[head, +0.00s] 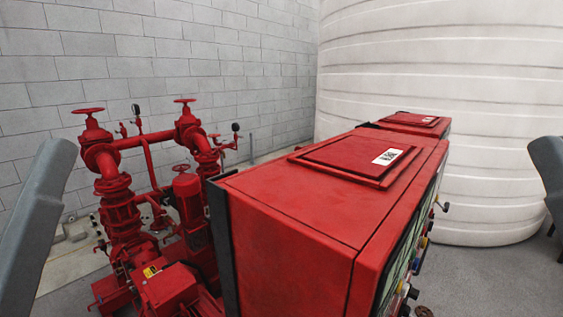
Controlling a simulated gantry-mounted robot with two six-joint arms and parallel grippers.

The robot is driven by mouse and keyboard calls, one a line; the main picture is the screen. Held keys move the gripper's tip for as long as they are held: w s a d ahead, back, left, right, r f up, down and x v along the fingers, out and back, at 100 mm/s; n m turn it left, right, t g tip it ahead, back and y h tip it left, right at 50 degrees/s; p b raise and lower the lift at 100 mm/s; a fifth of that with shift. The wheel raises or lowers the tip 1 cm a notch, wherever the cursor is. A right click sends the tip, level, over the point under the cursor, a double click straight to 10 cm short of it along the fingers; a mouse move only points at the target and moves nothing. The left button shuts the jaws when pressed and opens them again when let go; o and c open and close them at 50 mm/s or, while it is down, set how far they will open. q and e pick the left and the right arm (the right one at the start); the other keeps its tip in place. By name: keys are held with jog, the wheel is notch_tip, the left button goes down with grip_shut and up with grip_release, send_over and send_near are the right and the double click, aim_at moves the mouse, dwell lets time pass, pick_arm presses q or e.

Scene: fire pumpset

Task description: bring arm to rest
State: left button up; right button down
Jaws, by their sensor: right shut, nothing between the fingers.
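My right arm shows as a grey link at the right edge of the head view. Below it, small dark parts of my right gripper (552,230) show at the picture's edge; it is shut and holds nothing. Most of it is cut off by the frame. My left arm shows only as a grey link at the left edge, and its gripper is out of view. Neither arm touches anything that I can see.
A large red control cabinet (290,235) stands in front, with a second red cabinet (412,122) behind it. Red pumps and valve pipework (122,205) stand to the left. A white ribbed tank (440,70) and a grey block wall (200,60) close off the back.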

notch_tip(320, 180, up, 38)
jog(key=p, duration=3.7)
jog(key=shift+w+f+y, duration=0.15)
jog(key=shift+y, duration=0.15)
